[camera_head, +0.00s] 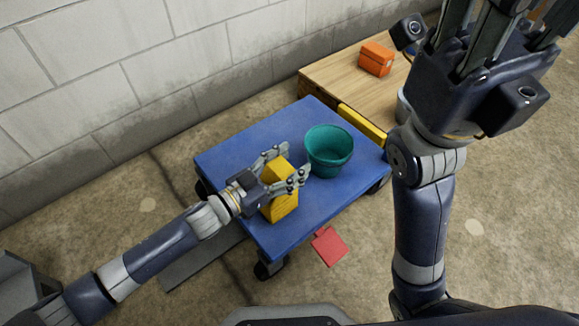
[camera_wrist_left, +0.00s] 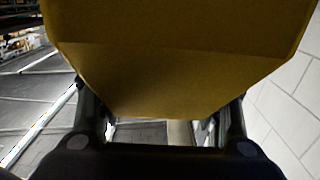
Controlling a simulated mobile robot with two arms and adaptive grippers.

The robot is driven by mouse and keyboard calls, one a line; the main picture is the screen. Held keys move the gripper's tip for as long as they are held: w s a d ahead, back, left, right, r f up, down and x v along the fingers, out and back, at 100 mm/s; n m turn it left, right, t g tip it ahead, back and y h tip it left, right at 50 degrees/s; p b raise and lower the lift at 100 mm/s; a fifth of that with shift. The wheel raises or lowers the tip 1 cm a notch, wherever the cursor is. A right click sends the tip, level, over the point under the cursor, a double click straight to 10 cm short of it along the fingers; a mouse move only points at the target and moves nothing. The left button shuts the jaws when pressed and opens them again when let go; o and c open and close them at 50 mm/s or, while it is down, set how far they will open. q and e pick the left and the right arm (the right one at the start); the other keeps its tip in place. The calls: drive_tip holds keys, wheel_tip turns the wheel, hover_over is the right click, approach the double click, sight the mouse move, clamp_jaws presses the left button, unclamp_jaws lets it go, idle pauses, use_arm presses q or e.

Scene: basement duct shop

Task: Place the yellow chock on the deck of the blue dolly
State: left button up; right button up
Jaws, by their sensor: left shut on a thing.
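The yellow chock (camera_head: 282,206) is held between the fingers of my left gripper (camera_head: 285,167), over the near left part of the blue dolly's deck (camera_head: 245,150). I cannot tell whether its underside touches the deck. In the left wrist view the chock (camera_wrist_left: 180,60) fills the upper middle between the two fingers (camera_wrist_left: 165,130). A teal bucket (camera_head: 330,150) stands on the deck to the right of the chock. My right gripper (camera_head: 490,35) is raised at the upper right, its fingertips cut off by the picture's edge.
A wooden table or crate (camera_head: 335,79) with an orange box (camera_head: 376,58) stands behind the dolly. A yellow bar (camera_head: 362,125) lies along the dolly's far right side. The deck's far left part is clear.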

idle(0.3)
use_arm(q)
drive_tip(key=o, duration=1.8)
drive_tip(key=shift+f, duration=0.1)
